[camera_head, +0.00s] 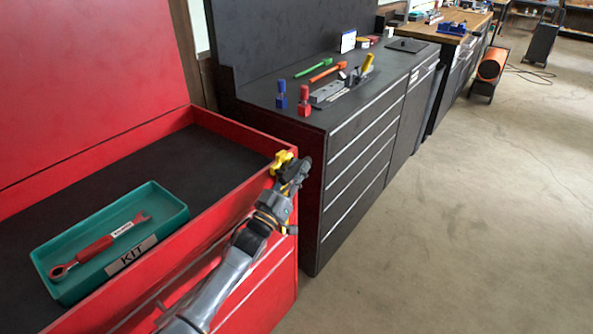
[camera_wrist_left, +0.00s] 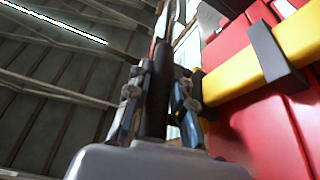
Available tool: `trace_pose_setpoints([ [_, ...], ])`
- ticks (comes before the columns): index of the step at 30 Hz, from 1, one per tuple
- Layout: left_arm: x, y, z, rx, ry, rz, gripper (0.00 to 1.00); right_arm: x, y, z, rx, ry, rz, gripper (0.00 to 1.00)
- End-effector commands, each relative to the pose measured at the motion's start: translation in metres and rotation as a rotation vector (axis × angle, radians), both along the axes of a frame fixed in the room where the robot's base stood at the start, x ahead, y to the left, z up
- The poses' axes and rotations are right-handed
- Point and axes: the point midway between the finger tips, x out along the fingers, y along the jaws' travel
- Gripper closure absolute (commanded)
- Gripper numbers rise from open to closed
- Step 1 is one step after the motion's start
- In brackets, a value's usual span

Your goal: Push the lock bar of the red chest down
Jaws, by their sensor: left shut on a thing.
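The red chest (camera_head: 222,155) stands at the left with its lid raised. The yellow end of its lock bar (camera_head: 281,160) shows at the chest's right front corner. In the left wrist view the yellow bar (camera_wrist_left: 231,78) runs along the red chest wall under a dark bracket (camera_wrist_left: 273,55). My left gripper (camera_head: 296,172) is at this corner, just beside the yellow part. In the wrist view its fingers (camera_wrist_left: 160,95) are shut on a dark upright grip, which seems to belong to the lock bar. The join is hidden behind a finger. My right gripper is not in view.
A teal kit tray (camera_head: 172,203) with a red-handled wrench (camera_head: 98,245) lies in the open chest. A dark drawer cabinet (camera_head: 345,150) with tools on top stands close beyond the chest's right end.

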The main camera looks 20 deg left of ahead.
Motion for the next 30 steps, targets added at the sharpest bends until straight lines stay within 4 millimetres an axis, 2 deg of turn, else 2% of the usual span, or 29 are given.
trace_pose_setpoints([
  [4,0.0,0.0,0.003,-0.001,-0.005,0.0,1.0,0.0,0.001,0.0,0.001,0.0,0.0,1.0],
  [5,0.0,0.0,0.003,-0.001,-0.005,0.0,0.76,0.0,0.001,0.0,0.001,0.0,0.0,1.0],
  [6,0.0,0.0,0.003,-0.002,-0.005,0.0,0.68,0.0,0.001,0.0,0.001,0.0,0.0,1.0],
  [17,-0.003,0.001,-0.001,-0.001,-0.001,0.0,0.68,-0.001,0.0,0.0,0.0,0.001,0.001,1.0],
  [30,-0.06,0.017,-0.024,-0.001,-0.003,0.0,0.68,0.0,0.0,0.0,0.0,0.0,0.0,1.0],
])
